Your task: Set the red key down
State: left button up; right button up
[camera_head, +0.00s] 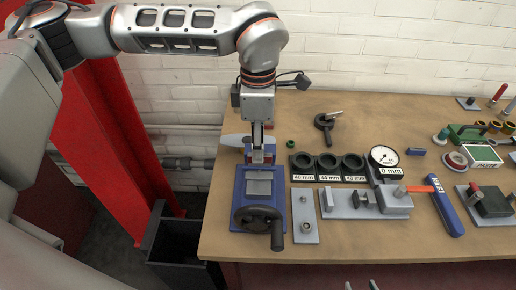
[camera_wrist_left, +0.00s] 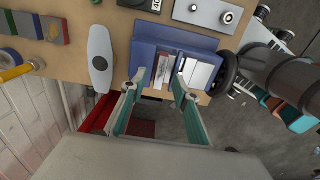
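My left gripper (camera_head: 258,146) points down at the back end of the blue vise (camera_head: 236,205). In the left wrist view its two teal-padded fingers (camera_wrist_left: 160,80) are apart, with the vise's back (camera_wrist_left: 145,55) and a small red and pale piece (camera_wrist_left: 163,68) between and just beyond them. I cannot tell whether this piece is the red key or whether the fingers touch it. A red patch (camera_head: 269,156) also shows beside the fingertips in the head view. My right gripper (camera_head: 360,285) shows only as two separated fingertips at the bottom edge.
A grey oval-ended part (camera_wrist_left: 100,58) lies beside the vise, near the table's left edge. To the right are a ring block with labels (camera_head: 327,178), a dial gauge (camera_head: 384,157), a grey fixture (camera_head: 350,205) and an orange-and-blue tool (camera_head: 440,200). A dark bin (camera_head: 178,250) stands below.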

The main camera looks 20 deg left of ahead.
pick_arm(q)
notch_tip(320, 180, up, 10)
dwell(0.4)
grip_shut()
dwell(0.9)
dwell(0.4)
